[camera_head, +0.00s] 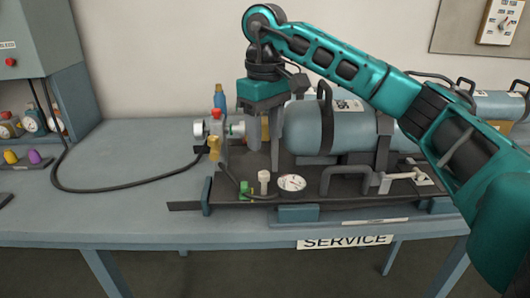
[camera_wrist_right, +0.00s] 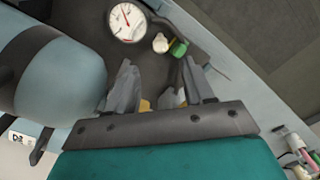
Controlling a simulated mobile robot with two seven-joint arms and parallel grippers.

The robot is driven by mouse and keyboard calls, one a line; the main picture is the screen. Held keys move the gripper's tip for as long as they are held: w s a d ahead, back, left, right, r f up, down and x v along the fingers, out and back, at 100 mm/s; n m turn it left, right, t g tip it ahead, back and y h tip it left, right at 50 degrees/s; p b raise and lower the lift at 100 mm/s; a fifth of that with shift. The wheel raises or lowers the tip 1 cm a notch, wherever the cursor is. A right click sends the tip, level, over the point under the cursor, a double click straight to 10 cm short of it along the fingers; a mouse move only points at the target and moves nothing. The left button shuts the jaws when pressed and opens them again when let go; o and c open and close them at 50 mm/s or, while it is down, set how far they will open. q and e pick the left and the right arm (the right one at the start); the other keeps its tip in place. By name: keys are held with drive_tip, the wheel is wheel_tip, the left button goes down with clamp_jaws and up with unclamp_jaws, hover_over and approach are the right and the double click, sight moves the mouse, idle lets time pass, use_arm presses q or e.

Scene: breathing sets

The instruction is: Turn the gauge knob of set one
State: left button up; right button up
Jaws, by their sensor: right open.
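A breathing set lies on a dark tray (camera_head: 240,211) on the bench, with a blue-grey cylinder (camera_head: 345,128). At its front are a round white gauge (camera_head: 291,184), a cream knob (camera_head: 264,177) and a green knob (camera_head: 244,187). The right wrist view shows the gauge (camera_wrist_right: 128,22), cream knob (camera_wrist_right: 160,43) and green knob (camera_wrist_right: 179,48) beyond the fingertips. I cannot tell which knob is the gauge knob. My right gripper (camera_head: 265,150) is open, pointing down above the tray, left of the cylinder and behind the gauge; it also shows in the wrist view (camera_wrist_right: 160,85). Yellow parts show between its fingers.
A valve with a white round end (camera_head: 199,128) and a blue-topped part stands left of the gripper, joined to a black hose (camera_head: 110,189). A second cylinder (camera_head: 500,104) lies behind at right.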

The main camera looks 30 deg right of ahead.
use_arm(q)
drive_tip(key=shift+s+a+p, duration=0.25)
drive_tip(key=shift+a+p, duration=0.15)
use_arm(e)
wheel_tip(320, 180, up, 4)
drive_tip(key=shift+r, duration=0.2)
